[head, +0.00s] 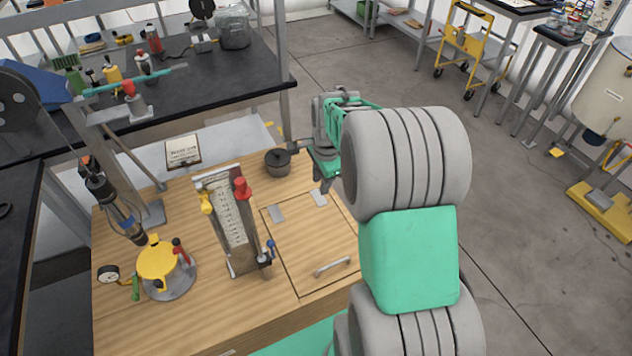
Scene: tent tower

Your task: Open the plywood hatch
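The plywood hatch (303,240) is a square panel set in the wooden tabletop (215,325), lying flat and closed in its outline. A pale bar handle (332,267) is on its near side. Two grey hinge plates (276,213) are at its far edge. My arm covers part of its right side. My gripper (308,150) is beyond the hatch's far edge, to the right of a small dark lidded pot (277,163). It is well away from the handle. The gripper is small and partly hidden by my arm, so I cannot tell whether its fingers are open.
Left of the hatch stands an upright scale panel with red and yellow valves (232,222). A yellow-topped fixture (158,262) with a gauge is farther left. A small card (183,150) lies behind. A black workbench (190,90) stands farther back. Open floor (540,270) is on the right.

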